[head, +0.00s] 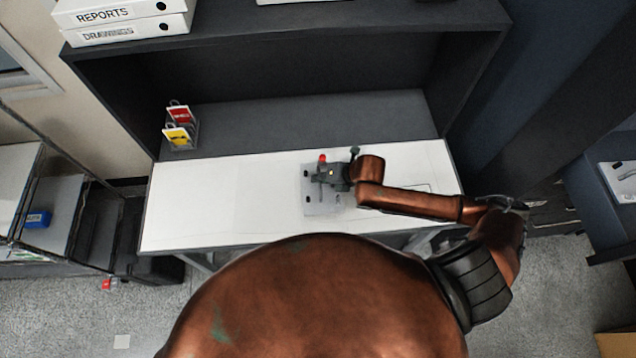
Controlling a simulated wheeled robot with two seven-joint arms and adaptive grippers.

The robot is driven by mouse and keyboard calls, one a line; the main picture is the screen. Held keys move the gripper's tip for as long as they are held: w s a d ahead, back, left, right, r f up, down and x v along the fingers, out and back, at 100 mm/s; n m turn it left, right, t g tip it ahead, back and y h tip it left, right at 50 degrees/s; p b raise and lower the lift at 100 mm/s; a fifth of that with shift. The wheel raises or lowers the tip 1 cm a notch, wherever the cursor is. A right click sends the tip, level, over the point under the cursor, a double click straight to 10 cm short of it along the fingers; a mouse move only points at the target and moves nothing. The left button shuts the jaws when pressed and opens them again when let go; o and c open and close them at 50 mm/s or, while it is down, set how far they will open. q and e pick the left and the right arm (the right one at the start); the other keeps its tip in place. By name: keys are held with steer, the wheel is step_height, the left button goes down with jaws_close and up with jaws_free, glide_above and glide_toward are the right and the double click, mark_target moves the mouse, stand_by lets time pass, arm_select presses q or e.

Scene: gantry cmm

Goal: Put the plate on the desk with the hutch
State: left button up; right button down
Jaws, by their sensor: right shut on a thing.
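The light grey plate (318,204) has dark holes near its corners and shows over the white top of the desk with the hutch (210,205), near the middle. My right gripper (332,176) is shut on the plate, and my right arm reaches in from the right. The gripper covers part of the plate's right side. I cannot tell whether the plate touches the desk top or is just above it. A small red-topped part (322,160) shows at the plate's far edge. My left gripper is not in view.
The hutch (290,75) rises behind the desk, with white binders (125,22) on top. A wire holder with red and yellow cards (180,128) stands at the back left. The left part of the white top is clear. A dark shelf unit (600,200) stands at right.

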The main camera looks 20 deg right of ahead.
mark_target(315, 184)
steer(key=shift+w+a+f, duration=0.25)
steer(key=shift+w, duration=0.1)
steer(key=shift+d+f, duration=0.1)
steer(key=shift+f, duration=1.4)
steer(key=c, duration=2.5)
jaws_free()
steer(key=shift+s+f, duration=0.15)
steer(key=o, duration=0.5)
steer(key=shift+c, duration=0.2)
steer(key=v, duration=1.2)
steer(key=shift+p, duration=0.45)
